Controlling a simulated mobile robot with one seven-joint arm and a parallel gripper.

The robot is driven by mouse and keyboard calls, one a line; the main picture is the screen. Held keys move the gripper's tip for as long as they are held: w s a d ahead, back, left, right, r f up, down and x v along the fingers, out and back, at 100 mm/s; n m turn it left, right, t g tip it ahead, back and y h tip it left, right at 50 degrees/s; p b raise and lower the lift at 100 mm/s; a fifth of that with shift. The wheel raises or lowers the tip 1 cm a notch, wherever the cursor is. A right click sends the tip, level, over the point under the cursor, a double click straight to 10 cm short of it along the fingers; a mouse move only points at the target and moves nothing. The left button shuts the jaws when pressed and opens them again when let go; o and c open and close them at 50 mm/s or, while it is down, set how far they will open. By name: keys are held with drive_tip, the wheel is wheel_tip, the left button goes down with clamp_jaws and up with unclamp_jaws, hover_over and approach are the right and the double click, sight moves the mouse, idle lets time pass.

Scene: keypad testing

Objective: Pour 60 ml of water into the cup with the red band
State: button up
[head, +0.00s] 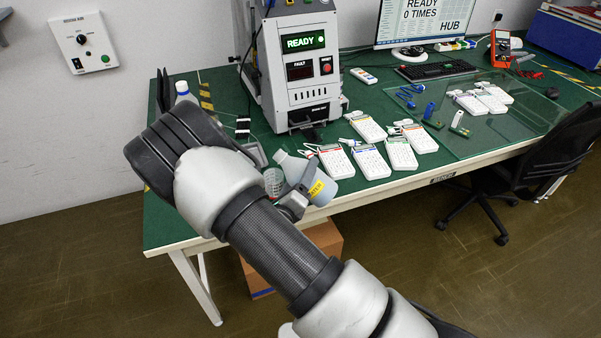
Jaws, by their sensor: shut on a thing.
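A pale bluish-white bottle (302,171) with a yellow label is at the front edge of the table. My gripper (304,186) is shut on this bottle. The bottle is tilted, with its narrow end up and to the left. A clear cup (273,181) is just left of and below that narrow end, partly hidden by my arm.
The green table (222,98) carries a testing machine (298,70) behind the bottle. Several white keypads (371,162) lie to the right. A chair (545,160) is at the right.

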drive_tip(key=shift+s+d+f+n+p, duration=0.15)
drive_tip(key=shift+f+n+p, duration=0.2)
drive_tip(key=shift+n, duration=0.3)
drive_tip(key=shift+d+f+n+p, duration=0.15)
drive_tip(key=shift+f+n+p, duration=0.2)
drive_tip(key=shift+n, duration=0.35)
drive_tip(key=shift+s+d+f+n+p, duration=0.15)
drive_tip(key=shift+f+n+p, duration=0.2)
drive_tip(key=shift+n, duration=0.3)
idle(1.8)
drive_tip(key=shift+w+r+n+p, duration=0.1)
drive_tip(key=shift+r+n+p, duration=1.15)
drive_tip(key=shift+p, duration=0.65)
idle(2.3)
